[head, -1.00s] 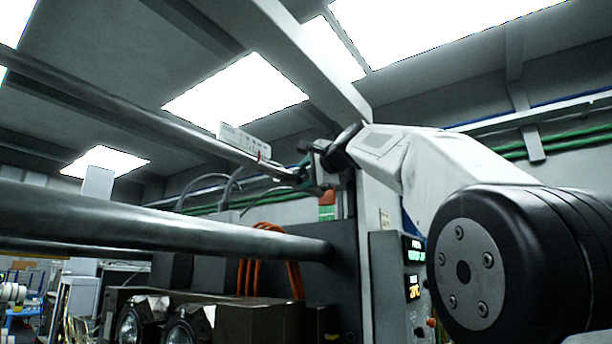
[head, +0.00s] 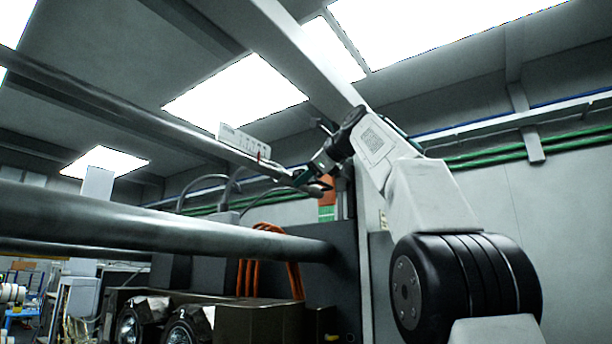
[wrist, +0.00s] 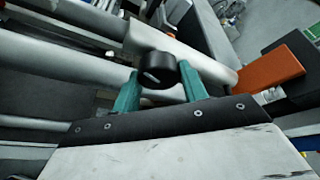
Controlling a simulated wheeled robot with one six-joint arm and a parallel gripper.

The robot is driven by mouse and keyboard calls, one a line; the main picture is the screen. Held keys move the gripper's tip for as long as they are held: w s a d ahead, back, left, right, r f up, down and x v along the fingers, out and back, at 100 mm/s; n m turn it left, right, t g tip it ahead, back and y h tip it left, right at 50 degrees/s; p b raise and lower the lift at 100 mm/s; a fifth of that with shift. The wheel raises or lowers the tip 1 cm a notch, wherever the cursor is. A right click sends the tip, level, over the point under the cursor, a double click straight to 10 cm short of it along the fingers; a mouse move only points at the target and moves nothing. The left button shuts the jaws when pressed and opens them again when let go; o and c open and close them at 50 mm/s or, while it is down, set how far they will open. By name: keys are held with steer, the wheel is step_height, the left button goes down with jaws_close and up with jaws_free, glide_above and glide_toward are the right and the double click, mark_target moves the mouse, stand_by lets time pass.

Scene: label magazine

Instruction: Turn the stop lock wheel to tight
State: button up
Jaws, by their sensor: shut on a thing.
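The stop lock wheel is a small black knob (wrist: 158,76) with a pale mark on its face, on a grey rail in the wrist view. My gripper (wrist: 159,70) has its two teal fingers on either side of the knob and is shut on it. In the head view my gripper (head: 314,180) is at the right end of the upper rail, tilted down to the left. The knob is small and partly hidden by the fingers there. I cannot read whether it is tight.
A white scale plate (head: 243,141) with a red pointer (head: 260,155) stands on the upper rail. A thick rail (head: 150,220) crosses below. An orange block (wrist: 271,75) is right of the gripper. Orange hoses (head: 292,262) and dark boxes lie underneath.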

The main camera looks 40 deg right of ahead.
steer(key=shift+m+y, duration=0.3)
steer(key=shift+m, duration=0.3)
stand_by(0.3)
steer(key=o, duration=1)
steer(key=v, duration=0.7)
steer(key=shift+s+r, duration=0.25)
steer(key=shift+d, duration=0.15)
